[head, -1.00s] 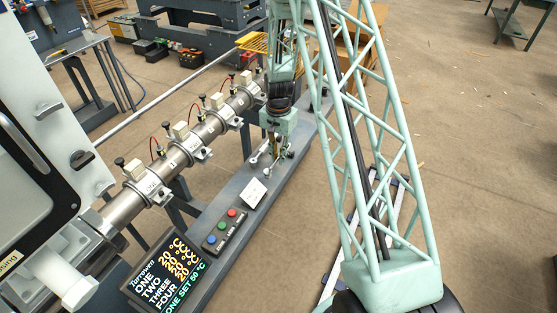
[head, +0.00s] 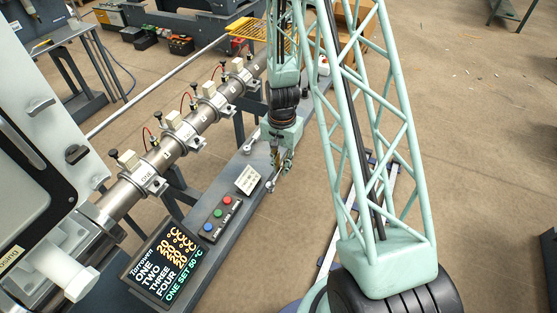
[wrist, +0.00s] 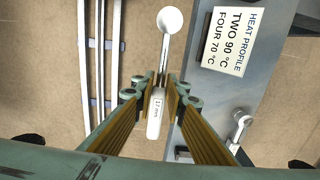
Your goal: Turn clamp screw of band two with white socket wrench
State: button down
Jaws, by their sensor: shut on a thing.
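My gripper (wrist: 158,90) is shut on a wrench with a pale, labelled handle (wrist: 155,112) and a round, whitish head (wrist: 170,20); I take it for the white socket wrench. The label is too small to read surely. In the head view my gripper (head: 280,160) is above the outer edge of the grey bench, right of the card. Band two (head: 182,138) is the second clamp from the near end of the steel barrel, left of and apart from my gripper. Its clamp screw is too small to make out clearly.
A heat profile card (wrist: 229,42) stands on the grey bench (wrist: 202,125), reading TWO 90 °C, FOUR 70 °C. Another wrench (wrist: 238,122) lies there. Buttons (head: 221,215) and a temperature display (head: 165,265) are nearer. Band one (head: 145,175) and further bands flank band two.

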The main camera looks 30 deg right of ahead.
jog(key=shift+s+a+r, duration=0.1)
jog(key=shift+s+a, duration=0.1)
jog(key=shift+s, duration=0.45)
jog(key=c, duration=3.2)
grip_release()
grip_shut()
jog(key=shift+w, duration=0.1)
